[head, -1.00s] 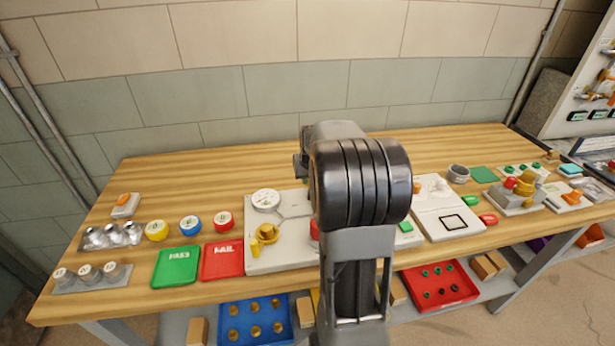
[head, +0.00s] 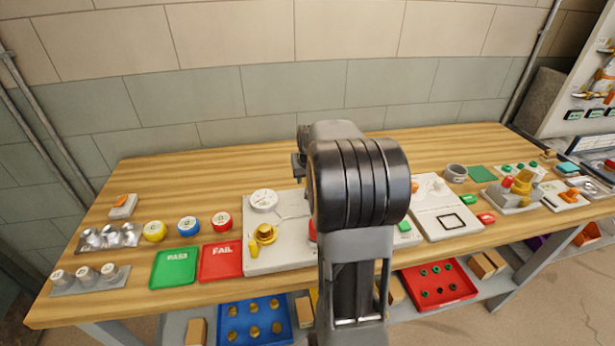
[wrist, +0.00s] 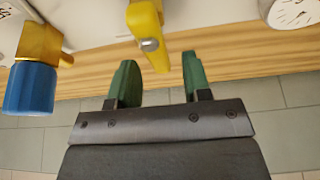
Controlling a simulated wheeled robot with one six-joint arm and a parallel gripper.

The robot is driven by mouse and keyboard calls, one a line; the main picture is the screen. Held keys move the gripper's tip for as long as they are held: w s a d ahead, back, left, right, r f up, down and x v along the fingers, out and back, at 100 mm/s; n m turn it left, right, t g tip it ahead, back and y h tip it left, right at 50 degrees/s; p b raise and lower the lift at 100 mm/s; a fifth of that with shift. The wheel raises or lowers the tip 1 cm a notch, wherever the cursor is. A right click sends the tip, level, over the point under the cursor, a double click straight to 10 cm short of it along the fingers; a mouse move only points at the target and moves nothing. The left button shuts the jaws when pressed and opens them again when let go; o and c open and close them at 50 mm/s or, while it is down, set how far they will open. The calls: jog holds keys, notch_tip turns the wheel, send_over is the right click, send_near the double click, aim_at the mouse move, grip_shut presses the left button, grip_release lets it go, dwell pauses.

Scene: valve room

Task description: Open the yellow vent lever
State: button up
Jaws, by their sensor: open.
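The yellow lever (wrist: 147,35) shows at the top middle of the wrist view, with a grey bolt head on it. My gripper (wrist: 158,62) is open, its two green fingers pointing toward the lever. The lever's lower end appears between the fingertips; I cannot tell whether they touch or are at the same depth. In the head view my arm hides the gripper and this lever. The pale test board (head: 283,259) shows on the bench left of my arm.
A blue cylinder on a brass fitting (wrist: 30,88) stands left in the wrist view. A white gauge (head: 264,200) stands on the board, near a brass fitting (head: 265,234). Green PASS (head: 174,268) and red FAIL (head: 220,262) trays lie left. Bare bench (head: 240,165) runs along the wall.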

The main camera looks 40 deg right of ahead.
jog(key=v, duration=1.3)
jog(key=shift+r, duration=0.25)
jog(key=shift+s+a, duration=0.1)
jog(key=shift+s, duration=0.05)
jog(key=s+a+f+n+p, duration=0.1)
jog(key=s+a+f, duration=0.1)
jog(key=s+a, duration=0.2)
jog(key=s+a+f+n+y+p, duration=0.1)
jog(key=s+a+f+n, duration=0.1)
jog(key=a, duration=0.8)
jog(key=s+a+f+n+y+p, duration=0.1)
jog(key=s+a+f+n, duration=0.1)
jog(key=s+a, duration=0.4)
jog(key=shift+s+a+f, duration=0.3)
jog(key=shift+a+f, duration=0.35)
jog(key=shift+a, duration=0.1)
